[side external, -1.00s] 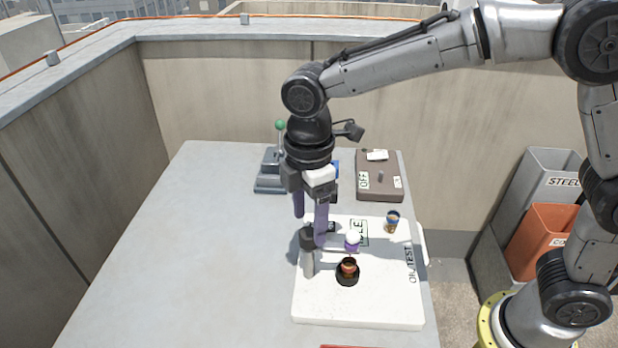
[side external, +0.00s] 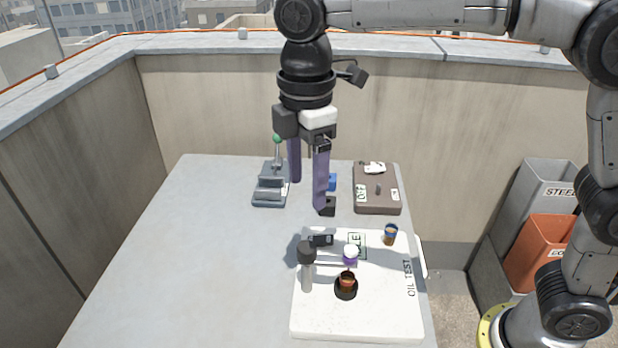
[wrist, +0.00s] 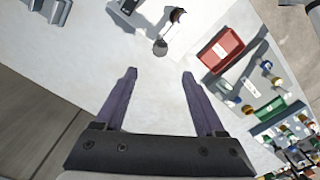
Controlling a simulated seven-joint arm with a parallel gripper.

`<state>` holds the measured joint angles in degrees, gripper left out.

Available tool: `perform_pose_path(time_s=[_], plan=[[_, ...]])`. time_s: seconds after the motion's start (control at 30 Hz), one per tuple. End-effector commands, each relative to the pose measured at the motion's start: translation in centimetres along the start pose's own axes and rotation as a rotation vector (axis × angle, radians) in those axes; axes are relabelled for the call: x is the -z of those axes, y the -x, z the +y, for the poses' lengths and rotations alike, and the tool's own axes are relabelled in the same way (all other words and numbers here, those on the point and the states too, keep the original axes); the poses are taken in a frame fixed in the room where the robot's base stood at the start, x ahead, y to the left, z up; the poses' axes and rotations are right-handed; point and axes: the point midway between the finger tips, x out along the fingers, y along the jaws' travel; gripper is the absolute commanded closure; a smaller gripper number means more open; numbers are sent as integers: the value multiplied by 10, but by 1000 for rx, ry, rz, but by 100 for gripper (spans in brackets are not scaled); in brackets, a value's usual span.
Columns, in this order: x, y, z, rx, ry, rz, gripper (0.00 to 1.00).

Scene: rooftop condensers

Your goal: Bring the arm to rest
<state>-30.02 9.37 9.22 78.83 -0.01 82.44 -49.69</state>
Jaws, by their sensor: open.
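My gripper (side external: 307,196) has two purple fingers pointing down, apart, with nothing between them. It hangs above the table, behind the white oil test board (side external: 380,318). In the wrist view my gripper (wrist: 159,72) shows spread fingers over bare grey table. On the board a grey post with a dark top (side external: 307,268) has a thin arm reaching to a white and purple piece (side external: 350,255). Just below that piece, an amber vial (side external: 347,281) sits in a dark round holder (side external: 346,293).
A lever device with a green knob (side external: 271,186) and a brown box (side external: 377,200) stand at the back. A small blue and tan vial (side external: 390,235) stands on the board. Steel and orange bins (side external: 540,255) are off the table's right. The wrist view shows a red tray (wrist: 222,49) and several vials.

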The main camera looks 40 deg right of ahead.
Motion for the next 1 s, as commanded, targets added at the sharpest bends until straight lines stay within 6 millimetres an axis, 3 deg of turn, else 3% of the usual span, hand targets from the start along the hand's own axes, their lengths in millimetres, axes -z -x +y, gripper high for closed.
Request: perform_pose_path(time_s=[0.07,0.17,0.3,0.47,0.57,0.7,0.83,1.0], plan=[[-6,4,4,-8,-18,6,28],[-28,28,7,-52,-65,41,28],[-84,55,-10,-111,-173,79,28],[-147,63,-46,-192,-389,134,28],[-178,55,-73,-242,-552,173,28],[-212,31,-110,-306,-798,237,28],[-230,-1,-138,-347,-1017,298,28],[-236,-43,-156,-344,-1239,358,28]])
